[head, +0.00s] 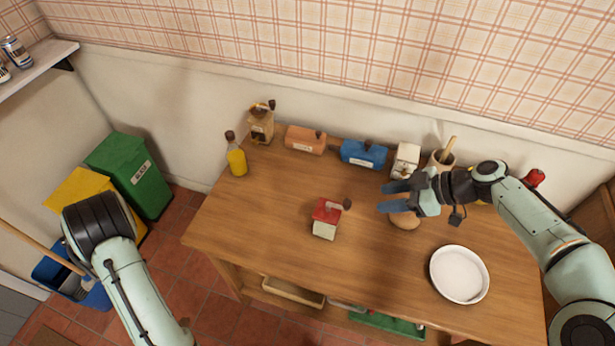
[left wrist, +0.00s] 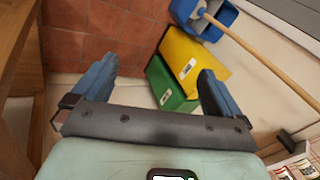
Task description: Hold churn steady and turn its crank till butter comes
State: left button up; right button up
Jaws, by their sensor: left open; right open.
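A small cream box with a red top and a side crank ending in a dark knob, which I take to be the churn (head: 325,229), stands upright on the wooden table (head: 270,233). Its crank (head: 338,206) points up and to the right. My right gripper (head: 388,197) is open and empty, to the right of the churn and apart from it. My left gripper (left wrist: 158,66) is open and empty in the left wrist view, over the floor and bins left of the table. In the head view its fingers are hidden behind my left arm.
A brown round object (head: 405,220) lies beside my right gripper. A white plate (head: 459,274) is at the right. The table's front left is clear.

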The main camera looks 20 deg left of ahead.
pick_arm(q)
jog(key=a+r+m+y, duration=0.2)
jog(key=a+r, duration=0.7)
jog(key=r, duration=0.3)
jog(key=w+d+r+m+h, duration=0.1)
jog(key=w+d+m+h, duration=0.15)
jog(key=w+d, duration=0.65)
jog(key=w+d+r+m+t+h, duration=0.1)
jog(key=w+d+m, duration=0.3)
jog(key=w+d, duration=0.6)
jog(key=w+d+r+m+h, duration=0.2)
jog(key=w+d+m, duration=0.1)
jog(key=w+d, duration=0.6)
notch_tip(320, 180, up, 10)
jog(key=m+g+h, duration=0.1)
jog(key=m+h, duration=0.1)
jog(key=m, duration=0.8)
send_over(318, 207)
notch_tip(318, 207, down, 12)
jog(key=shift+f, duration=0.2)
